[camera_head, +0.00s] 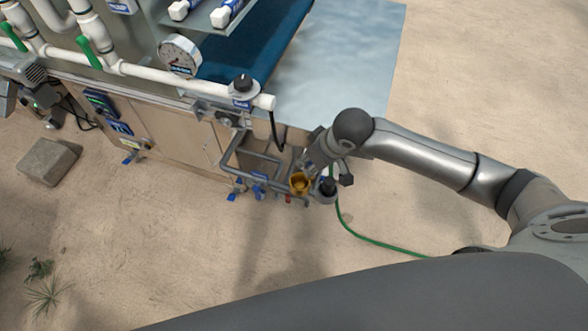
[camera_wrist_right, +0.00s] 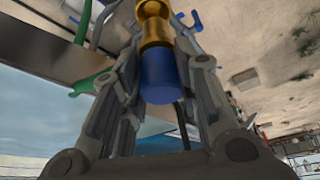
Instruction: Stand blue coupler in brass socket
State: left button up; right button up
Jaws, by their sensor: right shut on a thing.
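In the wrist view the blue coupler (camera_wrist_right: 160,78) lies between the two fingers of my right gripper (camera_wrist_right: 154,36), its blue end toward the camera. A brass-coloured piece lies directly in line beyond the blue part, between the fingertips. I cannot tell whether this is the coupler's own end or the socket, nor whether the coupler is seated. In the head view the brass socket (camera_head: 299,183) shows as a small golden cup at the end of the grey pipework, and my right gripper (camera_head: 307,163) is right beside it. The coupler is hidden there. My left gripper is out of view.
Grey pipes (camera_head: 250,160) with blue fittings run along the machine's side. A green hose (camera_head: 365,238) lies on the sandy ground. A stone block (camera_head: 47,161) lies far left.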

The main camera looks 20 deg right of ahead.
jog(key=w+f+n+b, duration=0.1)
jog(key=f+b, duration=0.2)
jog(key=f, duration=0.1)
jog(key=w+a+f+n+y+b, duration=0.1)
jog(key=w+f+b, duration=0.1)
jog(key=f+b, duration=0.1)
jog(key=w+f+n+b, duration=0.1)
jog(key=f+n+b, duration=0.1)
jog(key=f, duration=0.3)
jog(key=shift+w+a+f+g+b, duration=0.15)
jog(key=shift+w+g+b, duration=0.1)
jog(key=shift+g+b, duration=0.15)
pick_arm(q)
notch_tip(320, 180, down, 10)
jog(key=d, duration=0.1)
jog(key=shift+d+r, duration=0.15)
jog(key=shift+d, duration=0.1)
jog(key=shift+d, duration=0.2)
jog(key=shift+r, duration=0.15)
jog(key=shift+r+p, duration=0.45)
jog(key=shift+p, duration=0.15)
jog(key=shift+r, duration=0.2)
